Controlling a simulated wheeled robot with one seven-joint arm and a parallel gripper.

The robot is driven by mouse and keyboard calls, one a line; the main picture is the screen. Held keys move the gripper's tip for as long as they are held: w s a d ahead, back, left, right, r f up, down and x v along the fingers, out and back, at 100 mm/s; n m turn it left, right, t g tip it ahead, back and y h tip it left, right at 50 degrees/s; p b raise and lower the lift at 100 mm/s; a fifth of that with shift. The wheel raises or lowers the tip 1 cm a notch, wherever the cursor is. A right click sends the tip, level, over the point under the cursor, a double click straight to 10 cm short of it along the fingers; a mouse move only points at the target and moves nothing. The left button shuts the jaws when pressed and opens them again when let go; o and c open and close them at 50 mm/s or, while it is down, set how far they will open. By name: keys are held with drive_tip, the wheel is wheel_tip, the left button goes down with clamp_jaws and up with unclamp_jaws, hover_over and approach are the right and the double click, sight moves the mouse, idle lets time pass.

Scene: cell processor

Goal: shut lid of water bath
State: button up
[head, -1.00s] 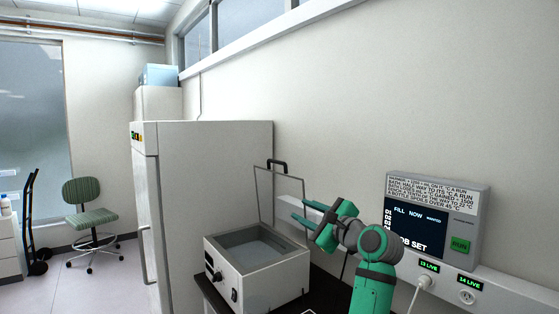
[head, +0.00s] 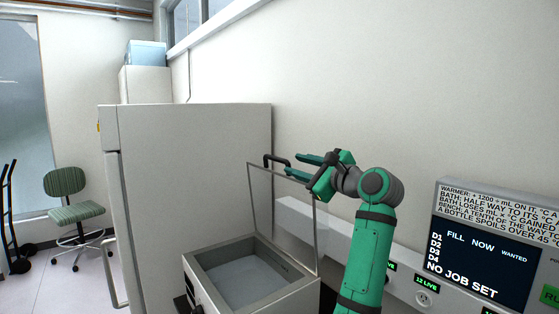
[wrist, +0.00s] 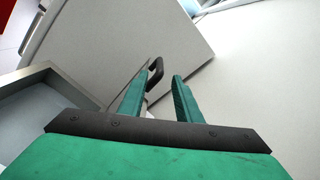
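The water bath (head: 290,297) is a white box with an open basin, on the bench at lower centre; the basin also shows at left in the wrist view (wrist: 42,78). Its clear, thin-framed lid (head: 283,212) stands upright at the back, open. A black handle (head: 277,161) is at the lid's top edge and also shows in the wrist view (wrist: 155,72). My gripper (head: 296,162) is open and empty, its green fingers pointing left at the handle. In the wrist view the handle lies just beyond the fingertips, near the left finger; I cannot tell whether they touch.
A tall white cabinet (head: 200,190) stands left of and behind the bath. A wall panel with a display (head: 480,255) and a socket rail (head: 427,284) are at right. A chair (head: 70,200) is far left.

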sight(280, 160)
drive_tip(key=x, duration=0.8)
drive_tip(key=shift+w+a, duration=0.25)
drive_tip(key=shift+w, duration=0.05)
clamp_jaws()
